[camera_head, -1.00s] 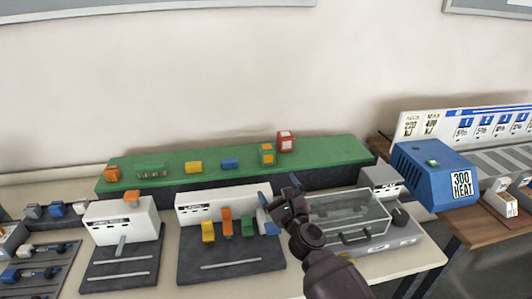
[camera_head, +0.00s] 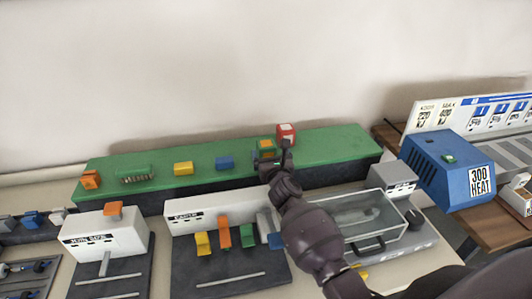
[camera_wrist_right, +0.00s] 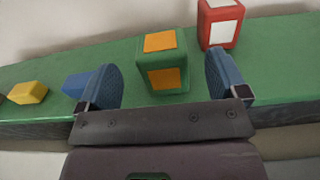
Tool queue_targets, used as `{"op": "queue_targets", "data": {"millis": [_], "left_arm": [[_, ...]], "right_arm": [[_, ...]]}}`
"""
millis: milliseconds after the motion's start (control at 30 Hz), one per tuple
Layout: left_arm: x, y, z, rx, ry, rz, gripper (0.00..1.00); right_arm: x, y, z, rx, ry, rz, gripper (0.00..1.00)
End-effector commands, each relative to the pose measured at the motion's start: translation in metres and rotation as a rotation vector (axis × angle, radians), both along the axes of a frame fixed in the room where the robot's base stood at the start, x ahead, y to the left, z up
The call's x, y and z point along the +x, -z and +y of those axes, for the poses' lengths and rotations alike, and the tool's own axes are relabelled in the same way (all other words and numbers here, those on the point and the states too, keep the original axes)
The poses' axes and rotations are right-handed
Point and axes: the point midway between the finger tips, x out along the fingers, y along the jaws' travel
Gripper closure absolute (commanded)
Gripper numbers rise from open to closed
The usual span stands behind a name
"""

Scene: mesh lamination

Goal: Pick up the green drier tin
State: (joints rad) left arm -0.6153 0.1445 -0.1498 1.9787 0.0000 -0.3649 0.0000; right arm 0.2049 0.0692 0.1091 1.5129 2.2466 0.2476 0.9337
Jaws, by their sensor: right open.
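The green drier tin (camera_head: 266,145) stands on the long green shelf, with orange labels on its faces. My right gripper (camera_head: 275,157) is in front of it and partly hides it in the head view. In the right wrist view the tin (camera_wrist_right: 161,62) stands upright just beyond and between the two blue fingertips of my right gripper (camera_wrist_right: 164,82). The fingers are spread wide and nothing is held. There is a visible gap on each side of the tin. My left gripper is not in view.
A red tin (camera_head: 285,130) with a white label stands close to the right of the green one. A blue block (camera_head: 225,163) and a yellow block (camera_head: 183,168) lie to its left on the green shelf (camera_head: 335,150). A clear-lidded box (camera_head: 362,213) stands below right.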

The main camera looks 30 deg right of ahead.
Motion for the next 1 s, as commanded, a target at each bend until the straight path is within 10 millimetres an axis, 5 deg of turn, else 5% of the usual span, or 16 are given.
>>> {"op": "queue_targets", "data": {"millis": [600,933,1000], "left_arm": [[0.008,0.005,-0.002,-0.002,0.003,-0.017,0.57],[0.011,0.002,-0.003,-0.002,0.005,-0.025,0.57],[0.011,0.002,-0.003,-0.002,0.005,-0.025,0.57]], "right_arm": [[0.054,0.000,-0.015,-0.001,0.001,0.000,0.08],[0.058,0.000,-0.016,-0.001,0.001,0.000,0.08],[0.058,0.000,-0.016,-0.001,0.001,0.000,0.19]]}}
